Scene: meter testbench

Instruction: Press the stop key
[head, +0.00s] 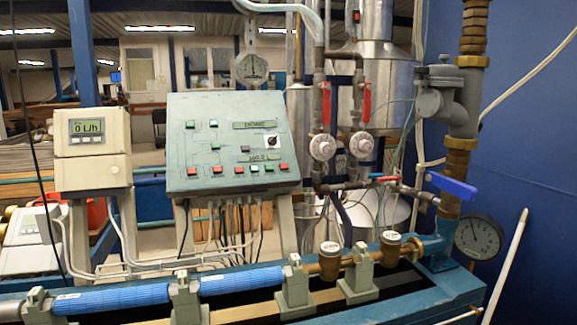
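A grey-green control panel (232,150) stands tilted left of centre. It carries several small red and green keys. More green keys (190,124) sit higher up. The labels are too small to read, so I cannot tell which one is the stop key. A black rotary switch (271,141) is at the panel's right. Neither of my grippers is in view.
A beige meter box (92,147) with a display reading 0 L/h stands left of the panel. Blue pipes (240,281) on clamps run across the front. Valves with red handles (366,103) and a blue lever (451,187) are at the right. A dial gauge (479,237) sits low right.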

